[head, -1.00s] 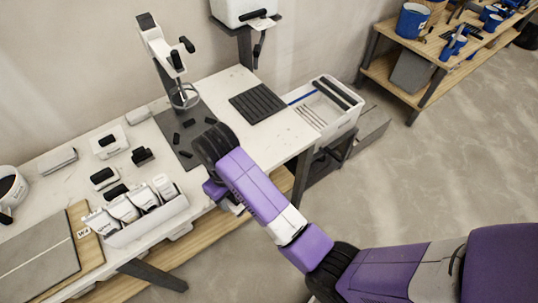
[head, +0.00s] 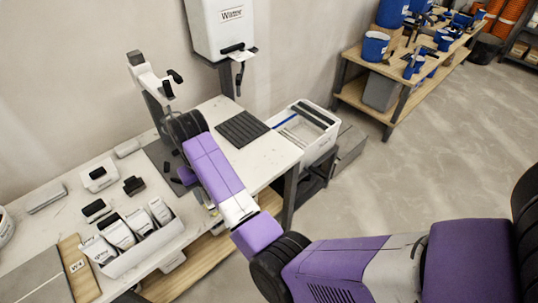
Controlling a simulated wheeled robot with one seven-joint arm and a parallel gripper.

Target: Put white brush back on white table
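The white table (head: 275,152) runs along the wall on the left, with a white top and a wooden lower shelf. Small white-and-black pieces lie on it, among them a white block with a dark patch (head: 98,176) and a dark-topped piece (head: 97,210). I cannot tell which of them, if any, is the white brush. My purple arm reaches from the lower right over the table's front edge. My gripper is hidden by the arm or too unclear to make out, so I cannot see its fingers or anything held.
A white rack of packets (head: 140,250) stands at the table's front. A white bin (head: 305,135) stands beyond the table's right end.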

